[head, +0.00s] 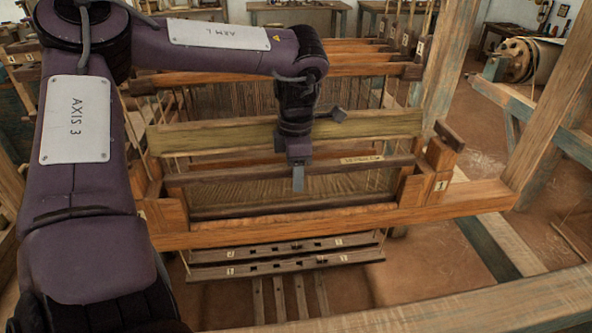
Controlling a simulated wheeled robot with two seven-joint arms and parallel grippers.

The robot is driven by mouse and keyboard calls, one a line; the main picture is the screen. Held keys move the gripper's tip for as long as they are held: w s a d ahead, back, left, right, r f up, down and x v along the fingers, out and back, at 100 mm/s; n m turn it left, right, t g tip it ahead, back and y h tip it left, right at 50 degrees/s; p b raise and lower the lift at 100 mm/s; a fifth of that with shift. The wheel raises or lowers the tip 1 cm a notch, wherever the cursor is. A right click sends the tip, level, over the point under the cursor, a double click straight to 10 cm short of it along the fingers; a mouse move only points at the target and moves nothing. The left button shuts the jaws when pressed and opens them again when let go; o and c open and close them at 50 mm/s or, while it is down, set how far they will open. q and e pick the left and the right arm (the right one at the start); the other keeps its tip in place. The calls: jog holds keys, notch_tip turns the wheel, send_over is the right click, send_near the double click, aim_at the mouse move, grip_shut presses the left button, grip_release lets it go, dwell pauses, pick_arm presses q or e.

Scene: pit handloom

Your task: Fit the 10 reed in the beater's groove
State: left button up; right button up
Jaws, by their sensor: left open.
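The reed (345,184) is a long panel of fine upright wires between two dark wooden bars. It stands within the beater, roughly level, its lower bar along the beater's lower beam. Whether that bar is seated in the groove cannot be told. A small pale label on its upper bar is too small to read. The beater (330,222) is an orange-brown wooden frame with end blocks. My left gripper (298,184) is open, pointing down at the middle of the reed's upper bar and hiding part of it. Contact cannot be told. My right gripper is out of view.
A greenish beam (220,136) crosses behind the reed. Dark slotted bars (290,256) hang below the beater, above several treadles (279,298). A thick post (450,70) rises at the right, and a wide beam (430,310) crosses the front. Open floor shows at the right.

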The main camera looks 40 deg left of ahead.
pick_arm(q)
notch_tip(320, 180, up, 8)
jog(key=shift+f, duration=0.1)
notch_tip(320, 180, up, 7)
jog(key=p, duration=0.8)
jog(key=shift+p, duration=0.35)
dwell(0.5)
